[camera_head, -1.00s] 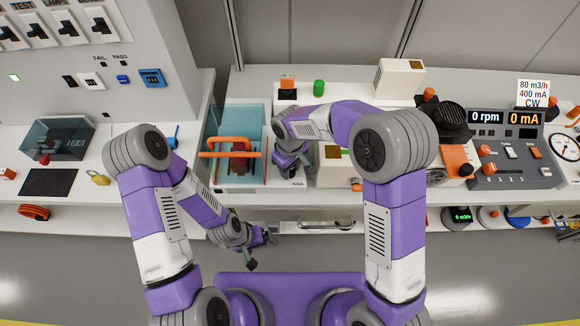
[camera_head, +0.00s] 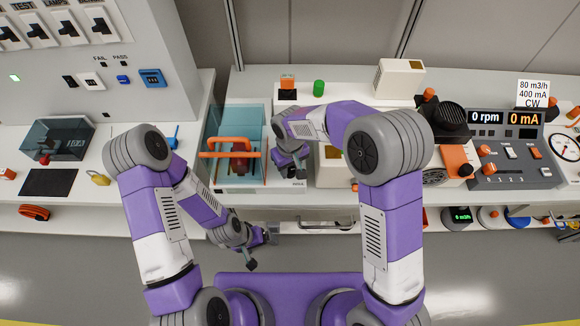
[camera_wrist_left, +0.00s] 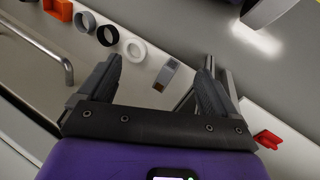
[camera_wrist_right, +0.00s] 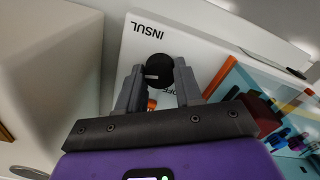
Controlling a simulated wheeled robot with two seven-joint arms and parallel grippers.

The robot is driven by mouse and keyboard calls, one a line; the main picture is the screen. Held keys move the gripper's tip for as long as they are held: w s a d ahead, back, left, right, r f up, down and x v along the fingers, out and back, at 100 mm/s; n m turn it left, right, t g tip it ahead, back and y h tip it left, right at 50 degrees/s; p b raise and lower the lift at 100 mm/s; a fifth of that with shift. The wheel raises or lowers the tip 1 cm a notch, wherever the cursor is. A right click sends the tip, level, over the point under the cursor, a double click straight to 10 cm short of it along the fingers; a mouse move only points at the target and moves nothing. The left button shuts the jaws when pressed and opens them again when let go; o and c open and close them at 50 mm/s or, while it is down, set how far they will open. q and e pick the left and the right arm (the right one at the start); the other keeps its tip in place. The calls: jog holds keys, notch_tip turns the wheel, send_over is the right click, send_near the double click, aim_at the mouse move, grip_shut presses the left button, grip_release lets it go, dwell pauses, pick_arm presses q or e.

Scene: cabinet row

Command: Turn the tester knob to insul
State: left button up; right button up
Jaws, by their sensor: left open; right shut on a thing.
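The tester knob (camera_wrist_right: 159,66) is round and black and sits on a white panel in the right wrist view. The INSUL label (camera_wrist_right: 147,28) is printed beside it, upside down in that view. Another label, partly covered, lies near the right finger. My right gripper (camera_wrist_right: 158,82) is shut on the knob, one finger on each side. In the head view my right gripper (camera_head: 292,168) is over the right part of the white tester (camera_head: 233,188), and the knob is hidden. My left gripper (camera_head: 264,243) is open and empty in front of the counter; it also shows in the left wrist view (camera_wrist_left: 160,72).
A clear blue cover (camera_head: 222,121) with an orange handle (camera_head: 229,154) stands left of my right gripper. A white box (camera_head: 334,172) is close on its right. A counter-front rail (camera_head: 326,226) and lower shelf are near my left gripper.

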aim_at(290, 170)
jog(key=o, duration=1)
jog(key=shift+o, duration=0.2)
pick_arm(q)
jog(key=shift+r+p, duration=0.95)
jog(key=shift+p, duration=0.05)
pick_arm(e)
notch_tip(290, 170, up, 8)
jog(key=shift+f, duration=0.15)
jog(key=shift+f, duration=0.1)
